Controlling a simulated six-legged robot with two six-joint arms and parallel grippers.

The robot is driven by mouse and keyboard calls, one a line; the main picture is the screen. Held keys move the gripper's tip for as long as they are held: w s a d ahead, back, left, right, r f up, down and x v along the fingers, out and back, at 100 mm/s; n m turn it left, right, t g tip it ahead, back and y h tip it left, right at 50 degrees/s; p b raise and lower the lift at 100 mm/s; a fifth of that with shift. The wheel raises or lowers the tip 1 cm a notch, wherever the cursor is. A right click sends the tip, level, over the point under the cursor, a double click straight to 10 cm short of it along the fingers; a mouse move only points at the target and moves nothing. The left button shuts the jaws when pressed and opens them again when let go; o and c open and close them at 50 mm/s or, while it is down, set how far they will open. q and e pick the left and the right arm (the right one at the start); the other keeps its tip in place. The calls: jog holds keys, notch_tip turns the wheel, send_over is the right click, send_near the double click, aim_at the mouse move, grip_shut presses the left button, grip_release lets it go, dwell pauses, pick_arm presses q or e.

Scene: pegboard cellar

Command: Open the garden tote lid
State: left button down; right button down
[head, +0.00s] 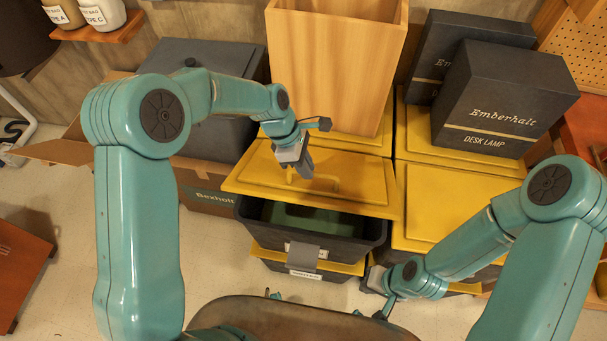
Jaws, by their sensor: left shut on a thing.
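The yellow garden tote lid (350,190) is raised and tilted above a dark tote (368,245). A gap along the front shows the dark inside with something green (300,215) in it. My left gripper (303,172) reaches down to the lid's top and is shut on the lid; its fingertips are small and partly hidden. My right gripper (382,285) is low, beside the tote's front right corner; its fingers are too unclear to tell open from shut. The tote's front label is too small to read.
Another yellow-lidded tote is stacked beneath. A tall wooden box (335,70) stands behind the lid. Yellow-lidded totes (450,200) stand at right, with dark Emberhalt boxes (500,95) behind. A cardboard box (205,190) and dark bin (215,75) are at left.

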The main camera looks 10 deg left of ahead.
pick_arm(q)
jog(key=shift+w+a+r+p, duration=0.1)
jog(key=shift+w+r+p, duration=0.55)
jog(key=shift+w+r, duration=0.75)
jog(key=shift+f, duration=0.1)
